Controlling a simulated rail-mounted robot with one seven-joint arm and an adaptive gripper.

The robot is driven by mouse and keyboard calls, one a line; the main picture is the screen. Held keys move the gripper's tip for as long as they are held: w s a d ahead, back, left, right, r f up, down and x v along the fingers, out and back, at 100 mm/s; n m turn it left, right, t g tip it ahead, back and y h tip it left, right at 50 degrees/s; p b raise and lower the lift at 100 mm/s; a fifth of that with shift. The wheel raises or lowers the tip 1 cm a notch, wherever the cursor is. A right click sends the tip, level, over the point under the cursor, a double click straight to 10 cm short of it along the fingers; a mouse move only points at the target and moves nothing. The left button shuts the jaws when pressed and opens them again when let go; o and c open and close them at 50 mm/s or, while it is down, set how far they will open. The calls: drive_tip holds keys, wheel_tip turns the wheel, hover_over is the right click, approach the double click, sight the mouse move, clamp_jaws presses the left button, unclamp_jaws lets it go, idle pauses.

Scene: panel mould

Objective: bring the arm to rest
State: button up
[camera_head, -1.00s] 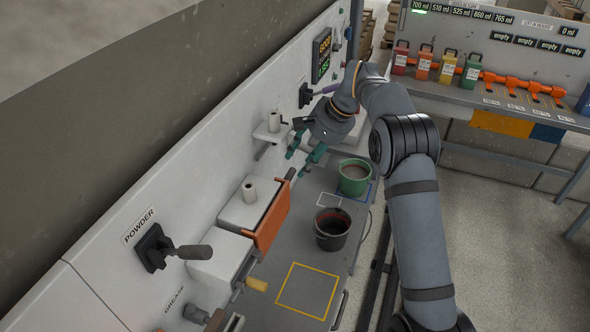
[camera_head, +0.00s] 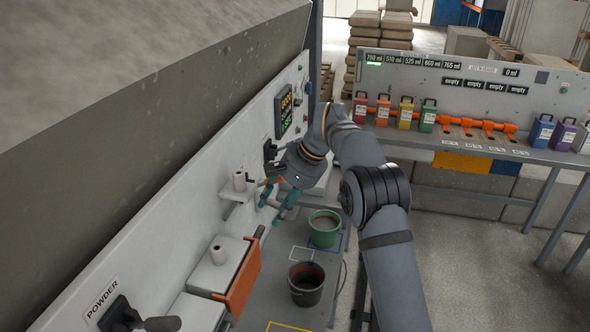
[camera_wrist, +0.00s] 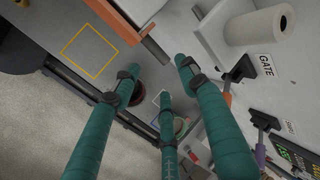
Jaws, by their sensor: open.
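My gripper (camera_head: 279,203) is open and empty, with its green fingers spread in front of the white panel, up and to the left of the green bucket. In the wrist view its green fingers (camera_wrist: 158,82) stand apart with nothing between them. My arm reaches in from the lower right and bends at the wrist near the display. The green bucket (camera_head: 324,229) holds greyish contents and stands on the bench. The dark bucket (camera_head: 306,284) with some red inside stands nearer, below it.
A panel carries a lit display (camera_head: 284,110), a shelf with a white roll (camera_head: 239,181), an orange-fronted box (camera_head: 240,282) and a powder lever (camera_head: 160,323). A rear bench (camera_head: 470,145) holds several coloured canisters. A yellow square outline (camera_wrist: 89,51) marks bare bench. Open floor lies at right.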

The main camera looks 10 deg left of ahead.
sight(263, 231)
drive_tip(key=x, duration=1.1)
drive_tip(key=shift+w+f, duration=0.1)
drive_tip(key=shift+f, duration=0.3)
drive_tip(key=shift+d, duration=0.1)
drive_tip(key=shift+r, duration=0.1)
